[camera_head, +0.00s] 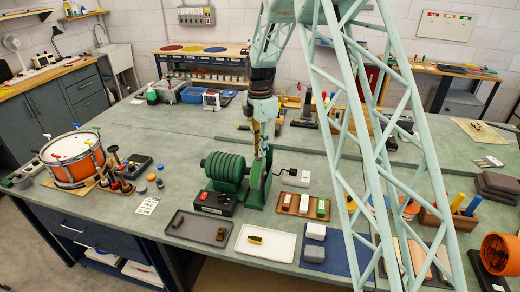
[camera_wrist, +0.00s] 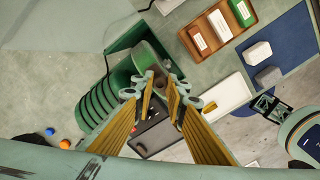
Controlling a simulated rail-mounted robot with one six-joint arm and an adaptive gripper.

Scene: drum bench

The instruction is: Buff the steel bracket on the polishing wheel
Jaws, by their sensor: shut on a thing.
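The polishing machine (camera_head: 226,171) is green, with a ribbed motor and a wheel housing (camera_head: 259,182) at its right end; its ribs (camera_wrist: 97,103) and housing (camera_wrist: 150,55) also show in the wrist view. My gripper (camera_head: 260,155) points down right at the housing. In the wrist view its yellow-padded fingers (camera_wrist: 162,88) stand a little apart over the machine, shut on a small piece. That piece is mostly hidden, so its shape and whether it touches the wheel cannot be told. No steel bracket shows clearly elsewhere.
A black switch box (camera_head: 212,203) stands before the machine. A dark tray (camera_head: 186,231) holds a small dark piece, and a white tray (camera_head: 278,247) holds a brass-coloured piece. A wooden tray of bars (camera_head: 303,206) and a blue mat (camera_head: 340,259) with grey blocks lie right. An orange drum (camera_head: 73,160) stands left.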

